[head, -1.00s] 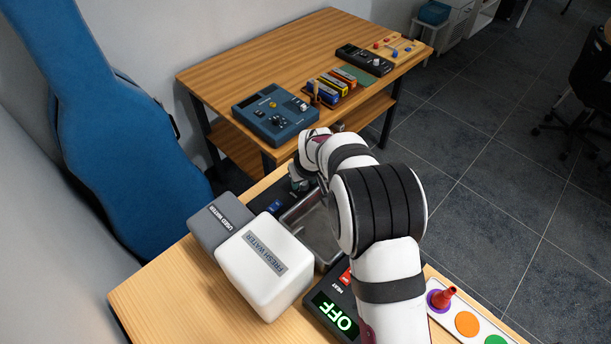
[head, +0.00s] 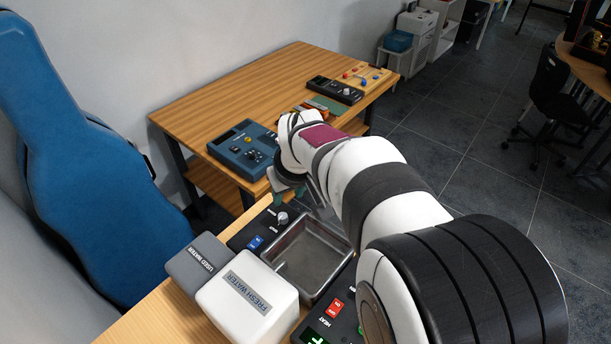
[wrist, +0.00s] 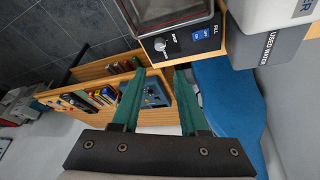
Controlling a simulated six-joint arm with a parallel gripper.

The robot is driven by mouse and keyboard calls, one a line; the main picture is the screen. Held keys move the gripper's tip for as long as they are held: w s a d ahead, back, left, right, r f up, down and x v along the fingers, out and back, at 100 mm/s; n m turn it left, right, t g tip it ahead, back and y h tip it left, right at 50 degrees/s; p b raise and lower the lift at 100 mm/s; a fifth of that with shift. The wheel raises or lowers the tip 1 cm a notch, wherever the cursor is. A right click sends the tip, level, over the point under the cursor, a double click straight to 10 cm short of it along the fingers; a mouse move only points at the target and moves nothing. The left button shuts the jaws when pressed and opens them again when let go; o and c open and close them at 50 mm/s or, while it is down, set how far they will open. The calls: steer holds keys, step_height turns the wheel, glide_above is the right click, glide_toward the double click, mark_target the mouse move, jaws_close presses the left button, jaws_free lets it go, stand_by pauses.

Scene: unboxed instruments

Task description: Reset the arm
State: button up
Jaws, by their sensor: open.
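My gripper (head: 290,194) is at the far end of the metal basin (head: 338,264) in the head view, above the black panel with a knob (head: 282,218) and a blue switch (head: 256,242). In the wrist view its two green fingers (wrist: 156,98) are spread apart with nothing between them. The knob (wrist: 160,45) and the blue switch (wrist: 207,32) lie beyond the fingertips there, apart from them. My arm covers much of the right of the head view.
The white fresh water box (head: 248,300) and grey used water box (head: 198,262) stand left of the basin. A heat panel with a red switch (head: 333,308) is at the front. A second table (head: 215,92) holds instruments. A blue case (head: 85,170) leans at left.

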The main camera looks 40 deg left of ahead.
steer(key=s+d+r+m+h, duration=0.1)
steer(key=d+r+m, duration=0.15)
steer(key=d, duration=0.65)
steer(key=d+r+m+g, duration=0.1)
steer(key=d+m, duration=0.3)
steer(key=d, duration=0.5)
steer(key=s+d+r+m+h, duration=0.1)
steer(key=d+m, duration=0.3)
steer(key=d, duration=0.5)
steer(key=s+d+f+m+g, duration=0.1)
steer(key=s+d+f+m, duration=0.1)
steer(key=s+d+m, duration=0.6)
steer(key=s+d, duration=0.3)
steer(key=s, duration=0.3)
steer(key=shift+s+f+g, duration=0.15)
steer(key=shift+s+g, duration=0.1)
steer(key=shift+g, duration=0.05)
